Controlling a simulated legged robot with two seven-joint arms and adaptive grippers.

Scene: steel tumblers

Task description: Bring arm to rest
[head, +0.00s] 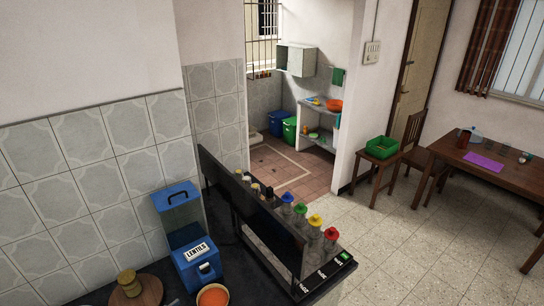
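Neither of my grippers nor any part of my arms shows in the head view. No steel tumbler can be made out. A dark counter (236,271) lies at the bottom of the view. On it stand a blue box with a white label, apparently reading "LENTILS" (196,265), a bowl of orange contents (212,296) and a yellowish jar (129,282) on a round wooden board (150,291).
A long black rack (265,220) holds clear containers with blue, green, yellow and red tops (315,220). A tiled wall (80,180) rises behind the counter at left.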

